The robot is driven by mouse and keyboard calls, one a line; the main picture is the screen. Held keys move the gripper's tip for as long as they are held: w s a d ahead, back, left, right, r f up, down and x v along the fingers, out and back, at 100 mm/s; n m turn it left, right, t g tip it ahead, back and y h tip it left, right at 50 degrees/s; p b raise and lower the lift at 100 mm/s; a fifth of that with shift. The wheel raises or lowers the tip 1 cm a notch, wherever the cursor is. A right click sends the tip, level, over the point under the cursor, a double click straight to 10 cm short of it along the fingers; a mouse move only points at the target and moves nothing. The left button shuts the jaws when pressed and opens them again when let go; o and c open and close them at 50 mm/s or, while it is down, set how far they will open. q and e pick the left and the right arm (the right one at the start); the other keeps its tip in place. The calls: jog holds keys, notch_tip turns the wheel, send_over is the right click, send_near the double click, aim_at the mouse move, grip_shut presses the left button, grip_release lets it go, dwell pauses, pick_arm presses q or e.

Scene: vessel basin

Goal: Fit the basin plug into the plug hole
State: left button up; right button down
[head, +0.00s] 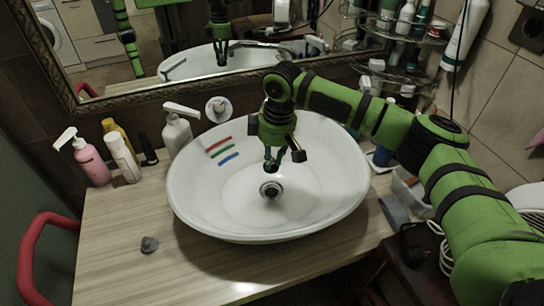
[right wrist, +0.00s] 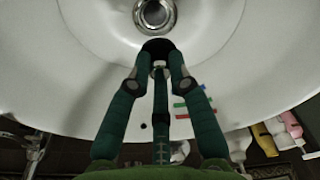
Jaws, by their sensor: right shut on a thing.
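The white oval basin (head: 215,205) stands on the wooden counter, with its metal-ringed plug hole (head: 271,189) in the bottom. My right gripper (head: 272,163) points down over the basin, above and just behind the hole in the head view. It is shut on a small dark round thing, which looks like the basin plug (right wrist: 157,46). In the right wrist view the fingertips hold this plug just short of the plug hole (right wrist: 154,13), not over its centre. The fingers hide part of the plug. My left gripper is not in view.
A small grey lump (head: 149,244) lies on the counter (head: 120,215) at the front left. Pink (head: 91,160) and white (head: 121,158) bottles stand left of the basin, and a soap pump (head: 178,135) behind it. Red, green and blue stripes mark the basin's inside.

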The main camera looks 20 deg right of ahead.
jog(key=c, duration=1.1)
grip_release()
jog(key=shift+o, duration=0.2)
notch_tip(320, 180, up, 7)
jog(key=p, duration=0.9)
jog(key=shift+r, duration=0.15)
